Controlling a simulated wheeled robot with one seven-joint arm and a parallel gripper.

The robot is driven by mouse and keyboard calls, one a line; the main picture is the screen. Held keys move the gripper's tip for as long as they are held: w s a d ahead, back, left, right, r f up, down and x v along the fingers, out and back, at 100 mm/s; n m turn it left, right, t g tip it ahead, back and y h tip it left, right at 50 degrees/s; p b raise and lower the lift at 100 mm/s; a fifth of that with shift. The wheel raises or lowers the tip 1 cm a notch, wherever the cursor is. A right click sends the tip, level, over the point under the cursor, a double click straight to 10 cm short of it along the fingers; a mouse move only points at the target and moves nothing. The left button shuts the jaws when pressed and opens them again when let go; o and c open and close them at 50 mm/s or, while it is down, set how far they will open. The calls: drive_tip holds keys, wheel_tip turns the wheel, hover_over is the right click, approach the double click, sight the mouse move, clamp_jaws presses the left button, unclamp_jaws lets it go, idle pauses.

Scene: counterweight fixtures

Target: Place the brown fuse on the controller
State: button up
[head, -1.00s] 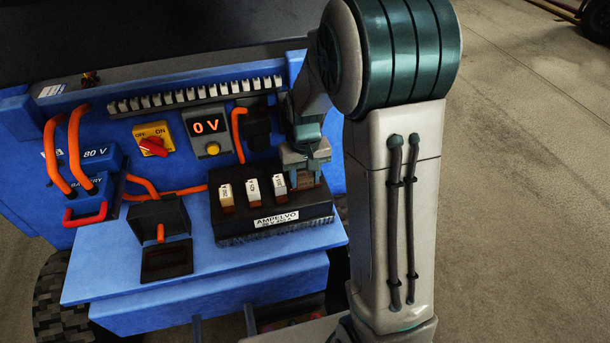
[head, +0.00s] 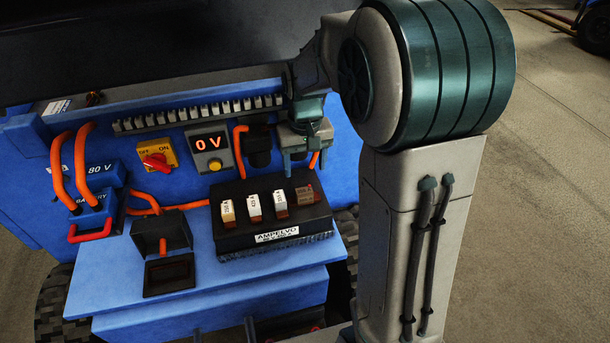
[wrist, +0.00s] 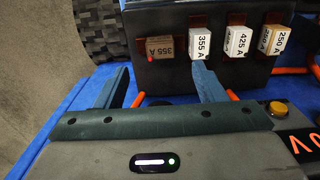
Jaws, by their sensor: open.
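The brown fuse (head: 305,193), marked 355 A in the wrist view (wrist: 160,48), stands at the right end of the row on the black AMPELVO controller (head: 229,239), with a small red spot on it. Three white-labelled fuses stand beside it: one (head: 281,199) nearest, then a middle one (head: 254,207) and an end one (head: 228,211). My gripper (head: 301,163) is open and empty, up and behind the brown fuse, apart from it. In the wrist view the open fingers (wrist: 164,82) point toward the controller, with the brown fuse beyond the gap.
A blue panel behind carries a 0 V display (head: 208,142), a red switch (head: 155,161) and orange cables. A black open box (head: 160,237) stands left of the controller on the blue shelf (head: 110,286). A battery connector with a red handle (head: 90,232) is farther left.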

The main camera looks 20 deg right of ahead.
drive_tip(key=s+r+t, duration=0.1)
drive_tip(key=s+r, duration=0.2)
drive_tip(key=s, duration=1.5)
drive_tip(key=shift+r+t, duration=0.15)
drive_tip(key=shift+t, duration=0.25)
drive_tip(key=shift+s+d, duration=0.1)
